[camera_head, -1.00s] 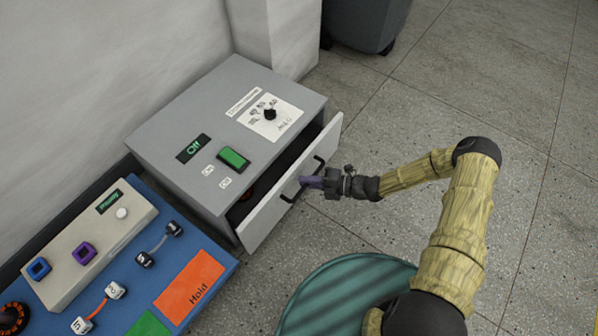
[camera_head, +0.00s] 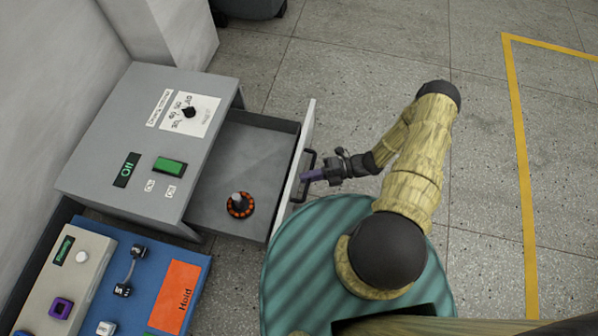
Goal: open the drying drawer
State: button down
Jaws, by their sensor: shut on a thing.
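The drying drawer (camera_head: 268,142) stands pulled well out of the grey drying cabinet (camera_head: 110,150), and its grey floor shows. A round black and orange part with a light shaft, which looks like the hub motor (camera_head: 240,204), stands on the drawer floor near its front end. The drawer's pale front panel (camera_head: 297,168) carries a dark bar handle (camera_head: 303,184). The exact finger contact is small and partly hidden.
A display reading "Off" (camera_head: 126,170), a green switch (camera_head: 170,165) and a black knob (camera_head: 189,113) are on the cabinet top. A blue bench (camera_head: 150,262) with an orange "Hold" pad (camera_head: 174,296) stands at lower left. Open floor lies to the right, with a yellow line (camera_head: 521,160).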

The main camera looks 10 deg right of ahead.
jog(key=shift+d, duration=0.15)
jog(key=c, duration=1.8)
grip_release()
jog(key=o, duration=0.3)
jog(key=shift+o, duration=0.2)
jog(key=d+r+p, duration=0.3)
jog(key=d+p, duration=0.1)
jog(key=d, duration=1.3)
jog(key=shift+r, duration=0.15)
